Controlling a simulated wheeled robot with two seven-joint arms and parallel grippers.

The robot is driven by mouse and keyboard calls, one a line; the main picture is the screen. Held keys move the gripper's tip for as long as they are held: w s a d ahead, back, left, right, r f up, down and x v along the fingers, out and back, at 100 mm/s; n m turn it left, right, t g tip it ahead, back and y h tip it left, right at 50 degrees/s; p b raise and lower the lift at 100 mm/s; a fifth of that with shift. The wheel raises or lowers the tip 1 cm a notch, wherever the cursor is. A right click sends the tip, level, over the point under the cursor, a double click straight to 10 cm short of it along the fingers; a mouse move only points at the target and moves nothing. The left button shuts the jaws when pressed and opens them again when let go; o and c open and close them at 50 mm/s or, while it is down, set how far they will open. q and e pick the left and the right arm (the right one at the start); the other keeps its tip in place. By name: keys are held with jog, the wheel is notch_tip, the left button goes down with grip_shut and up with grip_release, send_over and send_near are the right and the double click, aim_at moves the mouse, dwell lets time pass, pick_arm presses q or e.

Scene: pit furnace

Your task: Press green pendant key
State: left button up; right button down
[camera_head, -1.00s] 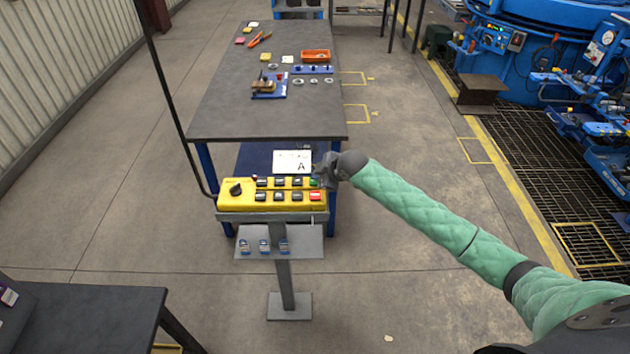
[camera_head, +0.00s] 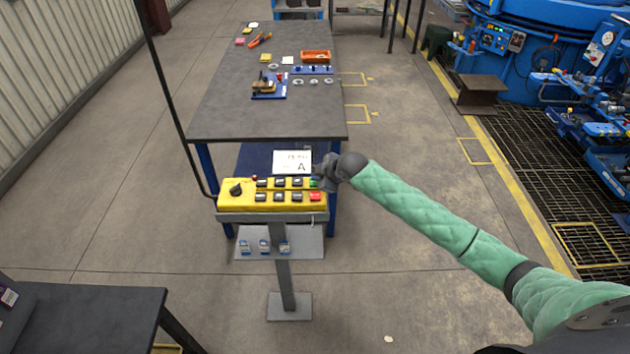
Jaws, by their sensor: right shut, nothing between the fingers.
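The yellow pendant (camera_head: 226,203) lies on a grey stand in front of the long table. It has a dark knob (camera_head: 236,189) at left, a small red button, two rows of dark keys, and a red key (camera_head: 315,196) at lower right. The green key (camera_head: 314,183) is at the upper right end, partly hidden by my right gripper. My right gripper (camera_head: 319,180) is shut and empty, with its tip at or just over the green key; I cannot tell whether it touches. My left gripper is not in view.
A lower shelf (camera_head: 309,243) on the stand holds small blue-and-white items. The long table (camera_head: 220,120) carries tools and an orange tray (camera_head: 316,56). A dark table (camera_head: 90,315) is at lower left.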

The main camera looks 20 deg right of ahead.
jog(key=shift+r+p, duration=0.55)
jog(key=shift+r, duration=0.2)
jog(key=shift+r, duration=0.15)
jog(key=shift+r, duration=2.4)
